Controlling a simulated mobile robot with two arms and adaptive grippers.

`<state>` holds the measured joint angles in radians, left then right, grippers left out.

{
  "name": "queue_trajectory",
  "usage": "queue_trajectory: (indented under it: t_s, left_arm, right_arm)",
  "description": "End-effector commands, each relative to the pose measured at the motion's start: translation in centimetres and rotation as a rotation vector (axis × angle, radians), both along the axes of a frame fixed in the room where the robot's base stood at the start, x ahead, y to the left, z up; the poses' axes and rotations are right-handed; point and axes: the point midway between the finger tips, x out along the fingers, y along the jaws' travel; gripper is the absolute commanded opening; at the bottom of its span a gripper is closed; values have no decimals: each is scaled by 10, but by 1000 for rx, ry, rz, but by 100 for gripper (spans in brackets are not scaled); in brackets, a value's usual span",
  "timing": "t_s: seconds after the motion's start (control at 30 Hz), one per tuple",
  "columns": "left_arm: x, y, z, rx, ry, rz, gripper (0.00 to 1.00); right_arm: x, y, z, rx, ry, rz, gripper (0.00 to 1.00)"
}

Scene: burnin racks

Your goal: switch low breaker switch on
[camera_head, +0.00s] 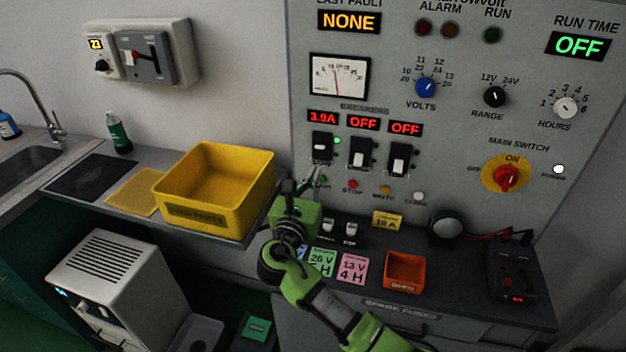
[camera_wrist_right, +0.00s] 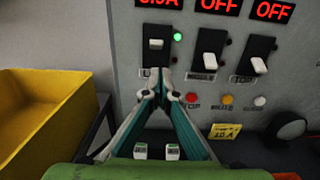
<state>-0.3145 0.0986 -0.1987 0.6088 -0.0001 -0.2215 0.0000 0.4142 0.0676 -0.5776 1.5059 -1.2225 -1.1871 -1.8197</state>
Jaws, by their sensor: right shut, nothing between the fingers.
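The leftmost breaker switch (camera_head: 322,146) is black with a white lever, which sits high in its frame. Its display (camera_head: 322,117) reads 3.9A and a green lamp (camera_head: 338,140) beside it is lit. It also shows in the right wrist view (camera_wrist_right: 156,46), where its label starts with L and is partly hidden by my fingers. The middle breaker (camera_head: 362,155) and right breaker (camera_head: 399,159) have levers down and displays reading OFF. My right gripper (camera_wrist_right: 160,80) is shut and empty, its fingertips just below the leftmost breaker. My left gripper is not in view.
A yellow bin (camera_head: 205,215) stands on the bench left of the panel. Small buttons (camera_head: 353,185) line the panel under the breakers. An orange bin (camera_head: 404,270) and cards (camera_head: 353,268) lie on the ledge below. A red main switch (camera_head: 507,176) is at right.

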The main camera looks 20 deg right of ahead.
Motion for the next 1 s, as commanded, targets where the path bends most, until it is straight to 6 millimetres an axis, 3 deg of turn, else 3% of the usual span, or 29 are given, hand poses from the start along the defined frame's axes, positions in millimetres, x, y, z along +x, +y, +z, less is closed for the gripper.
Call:
queue_trajectory:
  t_s: [0.27,0.53,1.0]
  left_arm:
    - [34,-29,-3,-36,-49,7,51]
    - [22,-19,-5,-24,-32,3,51]
    - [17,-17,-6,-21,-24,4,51]
  right_arm:
    - [-26,19,33,5,-2,3,0]
    - [-36,25,47,2,1,1,0]
    - [-38,23,42,28,3,1,0]
